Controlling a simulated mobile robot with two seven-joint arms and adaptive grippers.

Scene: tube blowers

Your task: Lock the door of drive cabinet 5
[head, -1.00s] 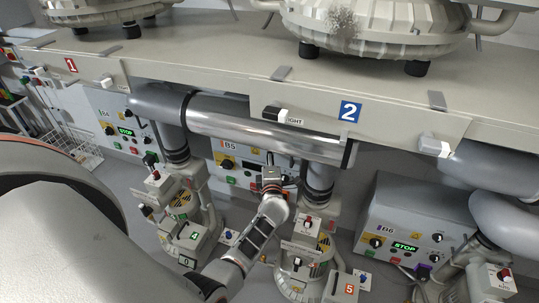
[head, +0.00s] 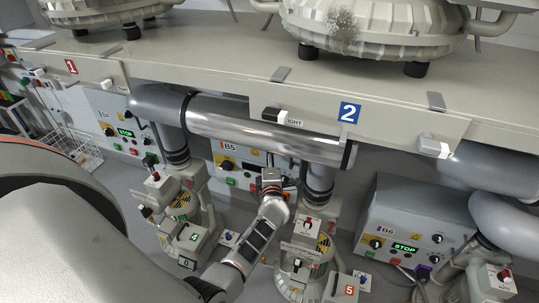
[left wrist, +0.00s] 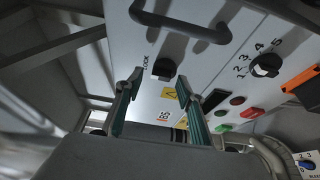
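Drive cabinet B5 (head: 231,166) stands under the bench in the head view, partly hidden behind pipes and my left arm. Its front panel also fills much of the left wrist view (left wrist: 150,28). A dark lock knob (left wrist: 164,68), with LOCK printed beside it, sits on that panel. My left gripper (left wrist: 160,79) is open, its two teal-padded fingers apart, and the knob appears between the fingertips. I cannot tell whether they touch it. In the head view my left gripper (head: 272,178) is in front of the cabinet. My right gripper is not in view.
A black bar handle (left wrist: 180,22), a numbered dial (left wrist: 265,65) and several push buttons share the panel. In the head view, the shiny pipe (head: 265,130) runs above my gripper. Cabinet B6 (head: 385,215) stands to the right, and valve stand 5 (head: 310,265) close by.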

